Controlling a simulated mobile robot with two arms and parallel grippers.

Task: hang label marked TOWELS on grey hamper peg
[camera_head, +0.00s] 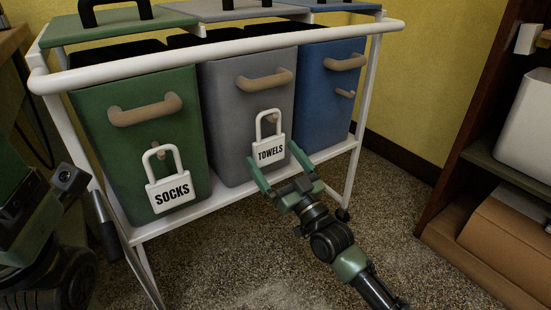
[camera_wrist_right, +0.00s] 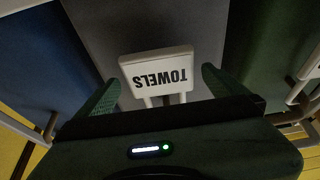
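The TOWELS label (camera_head: 269,151), a white tag with a loop handle, is upright against the front of the grey hamper (camera_head: 228,133). Its loop surrounds the grey hamper's peg (camera_head: 271,117), which is small and partly hidden, so I cannot tell if the loop bears on it. My right gripper (camera_head: 273,158) is open, its green fingers on either side of the label's lower part. In the right wrist view the label (camera_wrist_right: 158,74) appears upside down between the fingers, with a clear gap on the right. My left gripper is not in view; only parts of my left arm show.
A SOCKS label (camera_head: 171,193) hangs on the green hamper's peg at left. The blue hamper (camera_head: 326,105) at right has a bare peg (camera_head: 345,93). A white rail (camera_head: 215,48) crosses above the hamper fronts. A brown shelf unit (camera_head: 480,200) stands far right; carpet between is clear.

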